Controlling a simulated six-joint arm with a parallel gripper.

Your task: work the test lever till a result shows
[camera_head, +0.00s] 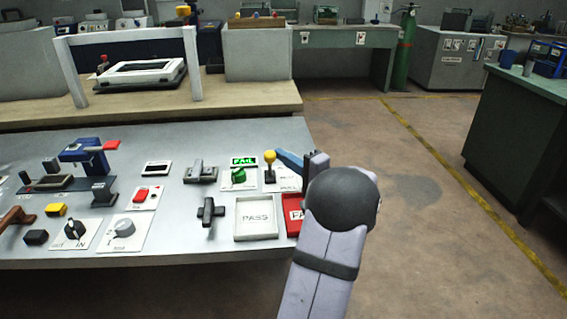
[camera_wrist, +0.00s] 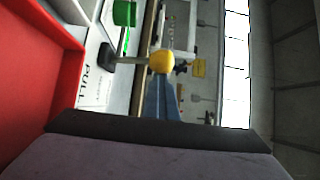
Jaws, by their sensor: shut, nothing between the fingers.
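The test lever (camera_head: 270,168) has a yellow ball knob and stands nearly upright on a white plate at the bench's right end. In the wrist view its yellow knob (camera_wrist: 161,61) is just past my fingertips, beside a plate lettered PULL. My gripper (camera_head: 285,159) is shut and empty, its blue fingers right beside the knob; I cannot tell whether they touch. A small display (camera_head: 244,161) left of the lever shows lit green letters, possibly FAIL, too small to read surely. A green round part (camera_head: 238,176) sits below it.
A white PASS tray (camera_head: 256,218) lies in front of the lever. A red tray (camera_head: 292,201) beside it is partly hidden by my arm; its wall fills the left of the wrist view. Knobs, buttons and a blue fixture (camera_head: 82,152) stand farther left.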

